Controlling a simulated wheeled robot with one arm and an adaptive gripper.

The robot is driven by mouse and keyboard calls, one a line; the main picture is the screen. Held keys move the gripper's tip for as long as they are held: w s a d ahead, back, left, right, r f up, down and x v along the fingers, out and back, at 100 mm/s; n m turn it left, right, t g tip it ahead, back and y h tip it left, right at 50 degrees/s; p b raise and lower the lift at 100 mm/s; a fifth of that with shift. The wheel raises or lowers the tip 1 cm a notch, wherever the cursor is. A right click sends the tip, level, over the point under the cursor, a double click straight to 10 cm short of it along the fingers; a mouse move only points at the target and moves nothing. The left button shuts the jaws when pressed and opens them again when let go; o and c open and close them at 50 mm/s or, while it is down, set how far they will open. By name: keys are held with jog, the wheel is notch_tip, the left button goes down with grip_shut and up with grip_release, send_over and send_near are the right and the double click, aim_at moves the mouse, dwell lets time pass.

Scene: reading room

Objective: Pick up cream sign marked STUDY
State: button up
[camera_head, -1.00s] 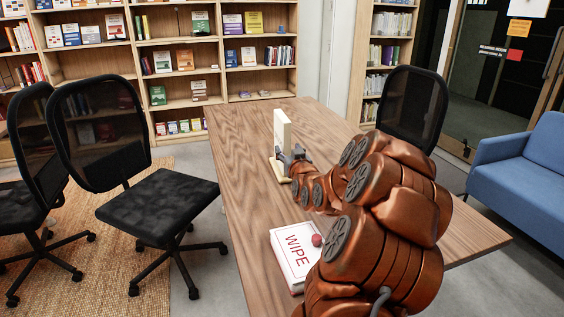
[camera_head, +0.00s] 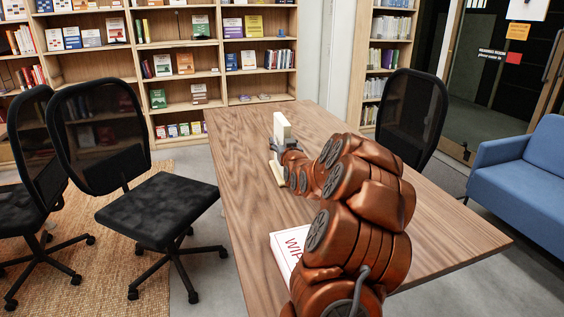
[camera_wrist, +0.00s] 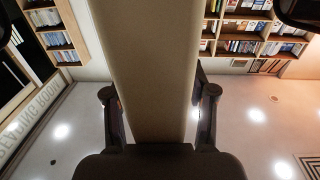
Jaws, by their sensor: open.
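The cream sign (camera_head: 284,128) stands upright on its pale base (camera_head: 277,172) on the wooden table, edge-on to the head camera, so its lettering is not visible. My gripper (camera_head: 277,146) is at the sign's upright panel, partly hidden by the panel and my own wrist. In the wrist view the panel (camera_wrist: 148,60) runs down the middle of the picture, between my two open fingers (camera_wrist: 159,95). A gap shows beside the right finger; contact on either side cannot be told.
A white box with red lettering (camera_head: 285,250) lies nearer on the table (camera_head: 240,190), partly covered by my arm. Black chairs stand left (camera_head: 155,210) and behind right (camera_head: 410,115). A blue sofa (camera_head: 530,175) is at right, bookshelves (camera_head: 185,60) behind. The table's left side is clear.

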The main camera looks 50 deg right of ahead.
grip_shut()
dwell(0.4)
dwell(0.4)
